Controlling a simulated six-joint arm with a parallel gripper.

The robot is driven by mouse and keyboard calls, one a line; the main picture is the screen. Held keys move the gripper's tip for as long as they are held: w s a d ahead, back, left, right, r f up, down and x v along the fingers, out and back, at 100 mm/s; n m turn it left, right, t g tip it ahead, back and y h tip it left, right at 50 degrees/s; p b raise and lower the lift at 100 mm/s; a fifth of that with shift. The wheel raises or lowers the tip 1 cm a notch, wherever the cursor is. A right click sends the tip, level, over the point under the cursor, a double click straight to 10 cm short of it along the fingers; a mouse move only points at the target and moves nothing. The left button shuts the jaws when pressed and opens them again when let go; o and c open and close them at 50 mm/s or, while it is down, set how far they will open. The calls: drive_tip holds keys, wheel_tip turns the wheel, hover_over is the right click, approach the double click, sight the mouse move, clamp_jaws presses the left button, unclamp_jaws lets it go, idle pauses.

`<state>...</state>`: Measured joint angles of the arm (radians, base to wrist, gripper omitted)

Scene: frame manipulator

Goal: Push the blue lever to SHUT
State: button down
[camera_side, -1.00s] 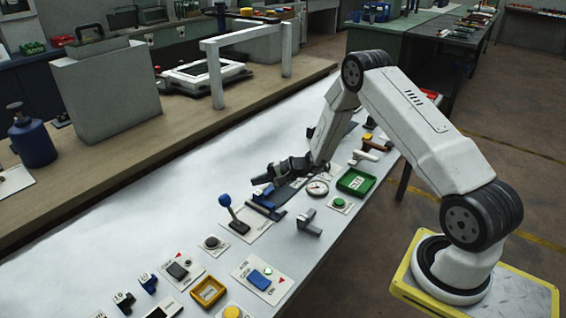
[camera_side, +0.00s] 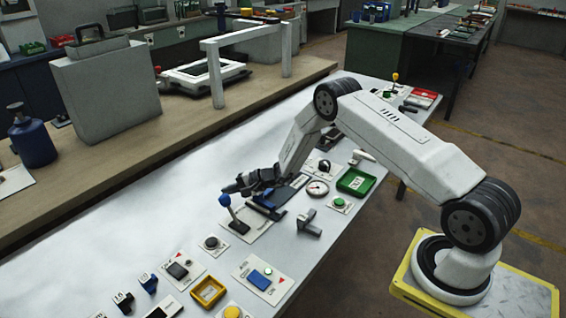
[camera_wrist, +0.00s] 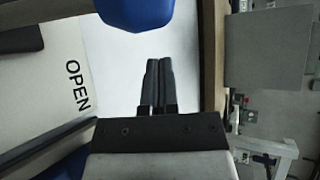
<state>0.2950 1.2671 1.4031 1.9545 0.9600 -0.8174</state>
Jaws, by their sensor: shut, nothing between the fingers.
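The blue lever shows in the side view as a blue knob (camera_side: 225,200) on a dark stem, standing on a white plate (camera_side: 262,228) and leaning to the left. My gripper (camera_side: 228,188) is shut and empty, and its fingertips are just above and behind the knob. In the wrist view the shut fingers (camera_wrist: 158,85) lie side by side, and the blue knob (camera_wrist: 136,12) is at the top edge, partly cut off. The plate (camera_wrist: 45,90) bears the word OPEN at the left. I cannot see the word SHUT.
A dark blue slide-like part (camera_side: 265,203) lies right of the lever, below my wrist. A grey bracket (camera_side: 309,224), a gauge (camera_side: 317,188) and a green tray (camera_side: 356,182) stand further right. A round black button (camera_side: 211,243) is nearer. The white table left of the lever is clear.

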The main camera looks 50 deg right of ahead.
sight(227, 196)
drive_tip(key=shift+s+a+r, duration=0.35)
drive_tip(key=shift+s+a, duration=0.25)
drive_tip(key=shift+s, duration=0.1)
drive_tip(key=shift+s+a+r, duration=0.35)
drive_tip(key=shift+s+a, duration=0.25)
drive_tip(key=shift+s, duration=0.05)
drive_tip(key=shift+s+r+n+t, duration=0.3)
drive_tip(key=shift+s+r+t, duration=0.05)
drive_tip(key=shift+s+t, duration=0.25)
drive_tip(key=shift+s+r+n+t+y, duration=0.3)
drive_tip(key=shift+s+n+t+y, duration=0.2)
drive_tip(key=shift+s+t, duration=0.2)
drive_tip(key=shift+s+r+n+t+y, duration=0.25)
drive_tip(key=shift+s+n+t+y, duration=0.35)
drive_tip(key=shift+s+t, duration=0.35)
drive_tip(key=shift+s, duration=1.5)
drive_tip(key=shift+s+f, duration=0.25)
drive_tip(key=shift+s, duration=0.4)
drive_tip(key=shift+s+f, duration=0.2)
drive_tip(key=shift+s, duration=0.45)
drive_tip(key=shift+s, duration=0.15)
